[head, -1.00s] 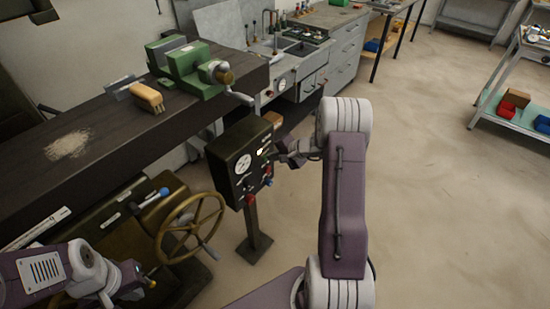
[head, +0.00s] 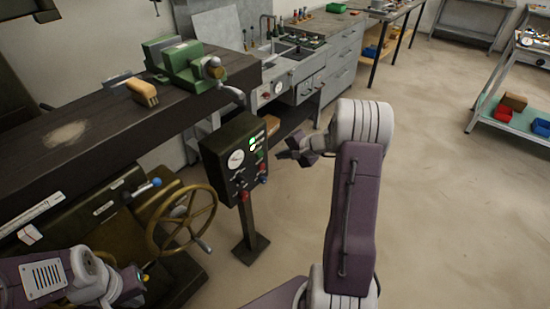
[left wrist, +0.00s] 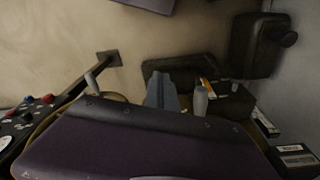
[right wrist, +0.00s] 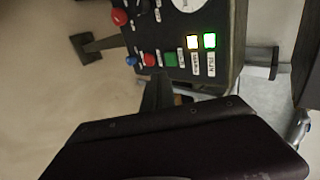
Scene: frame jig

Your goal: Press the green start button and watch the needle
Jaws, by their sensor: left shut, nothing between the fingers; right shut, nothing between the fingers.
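A dark control box (head: 214,160) on a post carries a round white gauge (head: 236,160); its needle is too small to read. The green button (head: 260,156) sits below two lit lamps (head: 254,144). In the right wrist view the green button (right wrist: 170,60) is unobstructed, beside a lit white lamp (right wrist: 193,41) and a lit green lamp (right wrist: 210,41); only the gauge's edge (right wrist: 187,4) shows. My right gripper (head: 281,154) is shut and empty, a little right of the panel, apart from it. My left gripper (head: 143,281) is shut and empty at lower left.
A brass handwheel (head: 184,219) stands left of the post. A dark bench (head: 100,125) with a green vise (head: 190,66) and a brush (head: 142,92) lies behind. Red buttons (right wrist: 149,60) and a blue one (right wrist: 131,61) sit near the green button.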

